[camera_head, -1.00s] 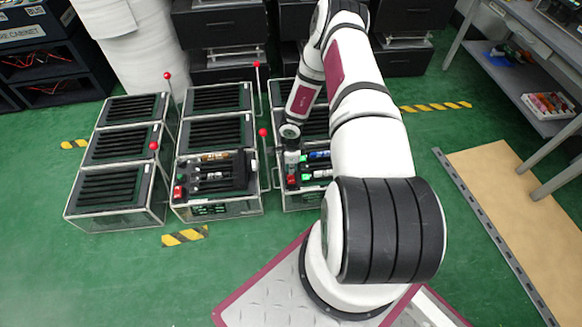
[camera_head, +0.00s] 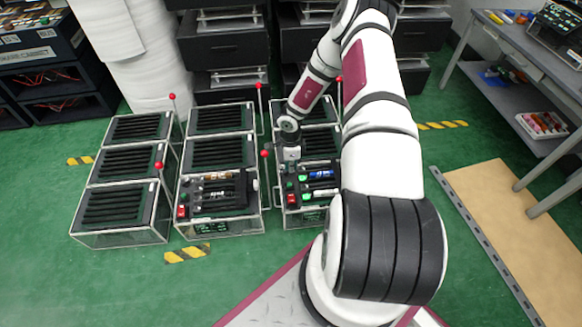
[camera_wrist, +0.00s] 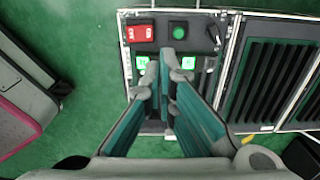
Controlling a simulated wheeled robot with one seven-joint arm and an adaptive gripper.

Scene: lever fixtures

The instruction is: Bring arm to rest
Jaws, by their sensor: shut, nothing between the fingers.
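My arm reaches forward from my base in the head view, bent at the elbow, with its wrist over the front of the right lever fixture (camera_head: 318,218). My gripper (camera_wrist: 165,62) shows in the wrist view with its fingertips together and nothing between them. It is above the fixture's control panel (camera_wrist: 200,30), which bears a red switch (camera_wrist: 141,33) and a green button (camera_wrist: 179,32). Two lit green indicators lie beside the fingertips. In the head view the gripper's fingers are too small and hidden to make out. I cannot tell whether the fingertips touch the panel.
A middle fixture (camera_head: 215,227) and a left fixture (camera_head: 120,240) stand to the left, with upright red-knobbed levers (camera_head: 159,166). Black cabinets (camera_head: 222,45) stand behind. A grey workbench (camera_head: 490,60) stands at the right. Green floor is open in front of the left fixtures.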

